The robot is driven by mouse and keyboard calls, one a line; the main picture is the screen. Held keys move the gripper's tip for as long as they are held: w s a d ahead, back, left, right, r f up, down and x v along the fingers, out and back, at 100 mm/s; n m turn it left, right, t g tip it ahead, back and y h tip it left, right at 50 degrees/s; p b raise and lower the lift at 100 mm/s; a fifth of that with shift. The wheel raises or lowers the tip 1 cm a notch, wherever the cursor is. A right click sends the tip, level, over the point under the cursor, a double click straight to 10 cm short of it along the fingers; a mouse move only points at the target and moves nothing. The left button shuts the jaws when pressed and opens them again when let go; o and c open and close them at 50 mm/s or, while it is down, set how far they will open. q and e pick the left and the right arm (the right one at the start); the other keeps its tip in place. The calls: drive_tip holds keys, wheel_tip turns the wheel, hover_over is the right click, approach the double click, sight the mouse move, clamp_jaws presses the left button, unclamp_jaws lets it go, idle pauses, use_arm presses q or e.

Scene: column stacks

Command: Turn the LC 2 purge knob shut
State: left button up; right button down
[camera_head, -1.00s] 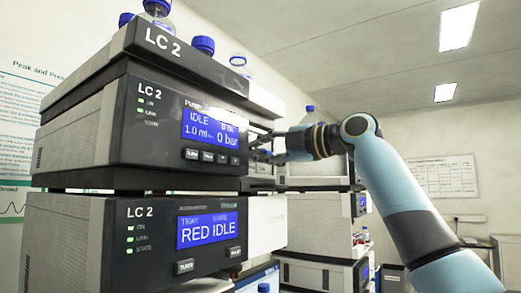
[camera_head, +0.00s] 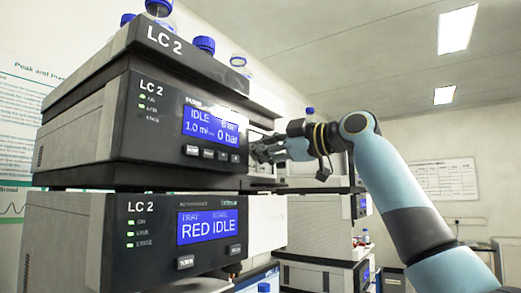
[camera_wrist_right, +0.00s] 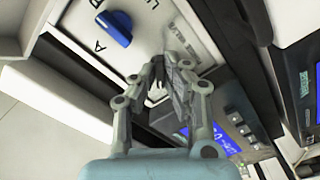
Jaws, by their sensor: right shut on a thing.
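The LC 2 pump module (camera_head: 165,120) is the upper unit of the stack in the head view. Its screen (camera_head: 210,127) reads IDLE and 0 bar. My right gripper (camera_head: 257,150) is at the right end of the pump's front. In the wrist view its fingers (camera_wrist_right: 168,68) are closed together against the pale valve panel (camera_wrist_right: 215,35). They are shut on the purge knob, which the fingers hide; its angle cannot be read. A separate blue knob (camera_wrist_right: 114,28) shows on the panel, left of the fingers, near the letter A. My left gripper is not in view.
Below is the LC 2 autosampler (camera_head: 150,235), its screen reading RED IDLE. Bottles with blue caps (camera_head: 204,46) stand on top of the stack. Another instrument stack (camera_head: 325,205) stands behind my right arm.

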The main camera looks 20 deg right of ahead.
drive_tip(key=m, duration=0.4)
drive_tip(key=shift+m, duration=0.3)
drive_tip(key=m+p, duration=0.2)
drive_tip(key=m, duration=0.3)
drive_tip(key=shift+m, duration=0.4)
drive_tip(key=c, duration=1.4)
unclamp_jaws()
drive_tip(key=shift+s+d, duration=0.2)
drive_tip(key=shift+v, duration=5.75)
